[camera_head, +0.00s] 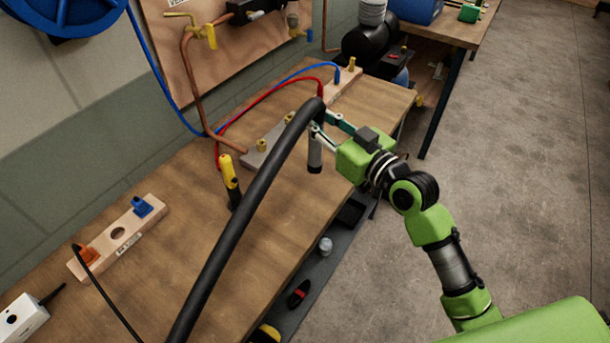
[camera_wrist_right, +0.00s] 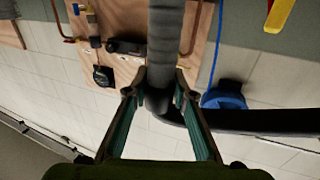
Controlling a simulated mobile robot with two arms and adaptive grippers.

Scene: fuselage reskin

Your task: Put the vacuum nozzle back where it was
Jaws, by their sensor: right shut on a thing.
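My right gripper (camera_head: 322,124) is shut on the vacuum nozzle (camera_head: 315,155), a short dark tube with a grey band that hangs roughly upright above the bench's right edge. A thick black hose (camera_head: 245,210) arches from its top down to the lower left of the head view. In the right wrist view, the two fingers of my right gripper (camera_wrist_right: 160,98) are on either side of the nozzle (camera_wrist_right: 165,45), and the hose (camera_wrist_right: 255,121) runs off to the right. I cannot tell whether the nozzle touches the bench. My left gripper is not in view.
A wooden bench (camera_head: 150,290) carries a wooden holder (camera_head: 118,237) with blue and orange plugs around a round hole. A yellow-and-black tool (camera_head: 230,180) stands near a plate with brass fittings (camera_head: 262,155). Red and blue lines cross behind. Open concrete floor (camera_head: 510,200) lies right.

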